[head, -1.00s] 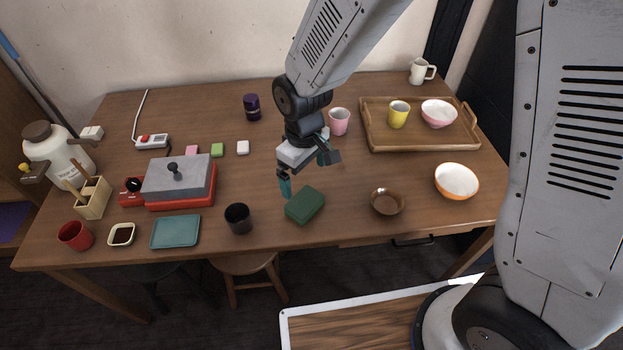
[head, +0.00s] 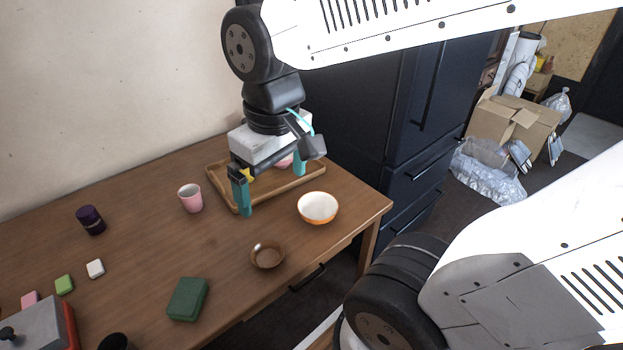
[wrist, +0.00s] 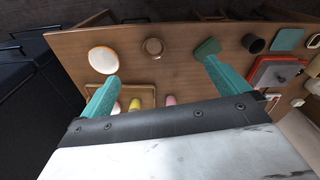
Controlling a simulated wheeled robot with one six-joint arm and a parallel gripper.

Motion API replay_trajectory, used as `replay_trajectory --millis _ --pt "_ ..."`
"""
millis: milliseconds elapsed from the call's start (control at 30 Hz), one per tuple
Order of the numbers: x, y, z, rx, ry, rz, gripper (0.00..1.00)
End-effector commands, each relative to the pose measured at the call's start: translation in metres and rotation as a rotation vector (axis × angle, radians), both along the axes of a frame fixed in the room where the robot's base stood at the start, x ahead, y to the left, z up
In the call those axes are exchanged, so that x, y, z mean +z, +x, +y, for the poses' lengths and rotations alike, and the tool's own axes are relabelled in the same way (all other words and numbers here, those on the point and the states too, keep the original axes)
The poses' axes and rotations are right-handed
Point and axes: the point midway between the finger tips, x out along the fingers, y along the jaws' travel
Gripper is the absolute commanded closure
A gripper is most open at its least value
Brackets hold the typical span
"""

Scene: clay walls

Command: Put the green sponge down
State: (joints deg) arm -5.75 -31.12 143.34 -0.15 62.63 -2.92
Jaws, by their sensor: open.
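The green sponge (head: 187,299) lies flat on the wooden table near its front edge, left of the small brown bowl. It also shows in the wrist view (wrist: 207,47), partly behind a fingertip. My gripper (head: 271,190) is open and empty, with its teal fingers wide apart. It is up and to the right of the sponge in the head view, above the table by the wooden tray, and does not touch the sponge.
An orange-rimmed white bowl (head: 317,208) and a brown bowl (head: 267,256) stand right of the sponge. A wooden tray (head: 222,186) lies behind them, partly hidden by my gripper. A pink cup (head: 190,198) stands left of it. Dark cabinets (head: 350,110) stand beyond the table.

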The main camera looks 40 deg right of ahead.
Motion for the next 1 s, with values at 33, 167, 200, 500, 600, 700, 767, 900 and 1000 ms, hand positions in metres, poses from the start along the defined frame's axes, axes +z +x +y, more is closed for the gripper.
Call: replay_trajectory --millis 33,167,200,500,600,700,767,900,1000 --pt "0.007 -0.015 -0.008 -0.040 0.002 -0.014 0.00" --pt "0.015 -0.043 -0.020 -0.114 0.005 -0.022 0.00" --pt "0.017 -0.049 -0.022 -0.128 0.005 -0.024 0.00" --pt "0.018 -0.060 -0.025 -0.156 0.006 -0.023 0.00" --pt "0.018 -0.060 -0.025 -0.155 0.006 -0.023 0.00" --pt "0.018 -0.060 -0.025 -0.155 0.006 -0.024 0.00" --pt "0.018 -0.059 -0.025 -0.154 0.006 -0.024 0.00" --pt "0.018 -0.059 -0.025 -0.154 0.006 -0.024 0.00" --pt "0.018 -0.059 -0.025 -0.154 0.006 -0.024 0.00"
